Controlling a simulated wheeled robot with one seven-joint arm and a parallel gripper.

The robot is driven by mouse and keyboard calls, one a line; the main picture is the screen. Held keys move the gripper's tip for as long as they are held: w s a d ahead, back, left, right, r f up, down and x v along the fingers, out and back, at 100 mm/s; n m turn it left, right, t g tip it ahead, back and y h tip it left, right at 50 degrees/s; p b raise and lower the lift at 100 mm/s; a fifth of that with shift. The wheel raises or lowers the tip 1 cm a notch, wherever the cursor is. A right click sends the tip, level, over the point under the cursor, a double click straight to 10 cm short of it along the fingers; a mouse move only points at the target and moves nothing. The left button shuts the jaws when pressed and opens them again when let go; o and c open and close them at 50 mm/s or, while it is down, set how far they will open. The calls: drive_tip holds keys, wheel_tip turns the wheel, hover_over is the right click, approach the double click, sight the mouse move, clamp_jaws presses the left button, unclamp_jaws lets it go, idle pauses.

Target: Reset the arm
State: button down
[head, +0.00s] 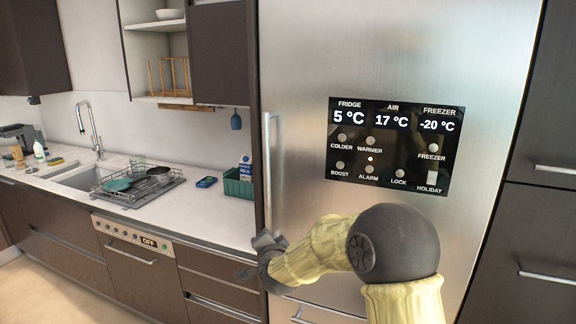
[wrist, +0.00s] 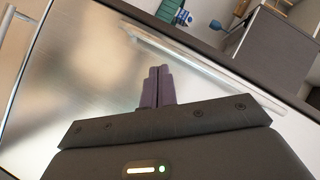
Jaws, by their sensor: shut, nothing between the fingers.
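My arm reaches across the front of the steel fridge (head: 290,60) in the head view. My gripper (head: 262,242) is beside the lower end of the vertical fridge handle (head: 268,165). In the wrist view, my gripper's two dark fingers (wrist: 158,74) are together with nothing between them. The steel door (wrist: 90,70) and a long bar handle (wrist: 205,68) show beyond the fingers. In the head view I cannot tell whether the gripper touches the handle.
A black control panel (head: 388,146) is on the fridge. To the left, the counter holds a dish rack (head: 135,187), a sink (head: 85,176) and a green crate (head: 238,187). A dishwasher (head: 140,262) is below. Dark cabinets (head: 540,225) stand at the right.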

drive_tip(key=s+d+f+n+g+h+p, duration=0.1)
drive_tip(key=s+d+f+n+g, duration=0.1)
drive_tip(key=s+d, duration=0.4)
drive_tip(key=s+d+f+n+g, duration=0.2)
drive_tip(key=s+d+n+g, duration=0.2)
drive_tip(key=s, duration=1.1)
drive_tip(key=s+d+f+n+g+h+p, duration=0.1)
drive_tip(key=s+d+g, duration=0.4)
drive_tip(key=s+d, duration=0.5)
drive_tip(key=shift+s+d+f+n+g+h+p, duration=0.35)
drive_tip(key=shift+s+f+n, duration=0.25)
drive_tip(key=shift+n, duration=0.4)
drive_tip(key=shift+a, duration=0.1)
